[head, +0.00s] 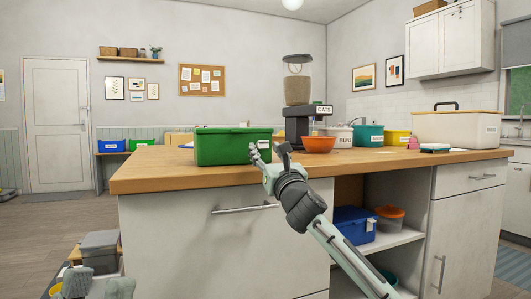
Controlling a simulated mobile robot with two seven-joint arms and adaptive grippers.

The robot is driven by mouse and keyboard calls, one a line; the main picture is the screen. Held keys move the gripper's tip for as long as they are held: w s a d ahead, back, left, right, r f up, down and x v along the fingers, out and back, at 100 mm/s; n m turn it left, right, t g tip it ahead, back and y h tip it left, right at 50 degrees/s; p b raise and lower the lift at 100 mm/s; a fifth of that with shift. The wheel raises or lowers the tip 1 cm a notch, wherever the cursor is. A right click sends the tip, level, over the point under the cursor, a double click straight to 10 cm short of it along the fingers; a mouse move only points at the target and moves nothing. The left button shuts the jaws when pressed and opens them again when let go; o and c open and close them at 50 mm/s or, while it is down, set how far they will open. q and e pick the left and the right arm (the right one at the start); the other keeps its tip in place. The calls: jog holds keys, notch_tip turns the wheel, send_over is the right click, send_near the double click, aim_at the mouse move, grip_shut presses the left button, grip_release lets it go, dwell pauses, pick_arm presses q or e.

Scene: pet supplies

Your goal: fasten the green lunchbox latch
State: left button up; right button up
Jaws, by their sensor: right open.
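The green lunchbox (222,149) stands upright near the front left of the wooden counter, and its lid looks down. A small pale patch (263,144) shows at the right of its front face; I cannot tell whether it is a label or the latch. My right gripper (268,153) is open at the box's front right corner, its fingers pointing up. It covers part of that corner, and whether it touches the box is unclear. My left gripper (97,286) is low at the bottom left, partly cut off by the frame and far from the box.
An orange bowl (319,145), an oats dispenser (297,100) and a white bin (341,136) stand right of the lunchbox. Teal (369,135) and yellow (396,137) containers and a large cream box (455,128) are further right. The counter's front edge (210,180) is below the box.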

jog(key=shift+w+a+r, duration=0.1)
jog(key=shift+w+r, duration=0.05)
jog(key=shift+w, duration=0.2)
